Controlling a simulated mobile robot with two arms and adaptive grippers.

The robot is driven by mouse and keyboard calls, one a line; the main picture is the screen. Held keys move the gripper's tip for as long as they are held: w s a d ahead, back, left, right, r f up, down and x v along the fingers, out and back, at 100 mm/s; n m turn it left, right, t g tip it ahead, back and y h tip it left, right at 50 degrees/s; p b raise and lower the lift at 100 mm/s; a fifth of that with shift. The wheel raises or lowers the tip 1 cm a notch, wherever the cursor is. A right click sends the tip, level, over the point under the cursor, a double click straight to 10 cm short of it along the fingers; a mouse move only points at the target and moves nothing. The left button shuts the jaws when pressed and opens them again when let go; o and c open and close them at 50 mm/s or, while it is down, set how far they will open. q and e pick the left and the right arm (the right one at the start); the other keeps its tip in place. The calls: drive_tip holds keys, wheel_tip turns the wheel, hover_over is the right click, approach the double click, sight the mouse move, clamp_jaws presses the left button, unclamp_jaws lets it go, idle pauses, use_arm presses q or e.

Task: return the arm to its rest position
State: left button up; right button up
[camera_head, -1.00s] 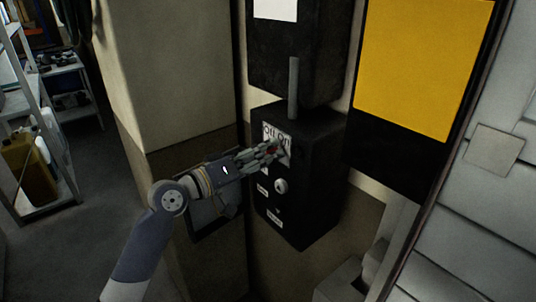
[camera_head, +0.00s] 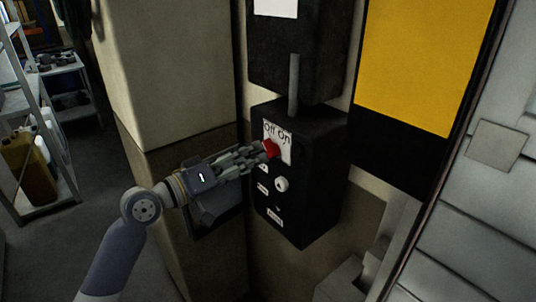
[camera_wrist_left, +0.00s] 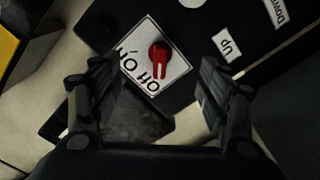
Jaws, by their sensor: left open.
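My left gripper (camera_head: 256,154) is in front of the black control box (camera_head: 318,205) on the wall. In the left wrist view its two fingers (camera_wrist_left: 155,90) stand wide apart with nothing between them but the view of the box. A red rotary switch (camera_head: 270,148) sits on a white plate marked Off and On; it also shows in the left wrist view (camera_wrist_left: 159,52). In the head view the fingertips are close to the red switch and cover part of the plate's left side. Whether they touch the box is hard to tell. My right gripper is not in view.
A white knob (camera_head: 281,184) and small labels are on the box below the switch. A yellow panel (camera_head: 423,65) is at the right. A beige pillar (camera_head: 172,75) stands behind my left arm. A shelf with a yellow canister (camera_head: 30,172) is at far left, beside open floor.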

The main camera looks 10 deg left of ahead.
use_arm(q)
drive_tip(key=shift+v, duration=1)
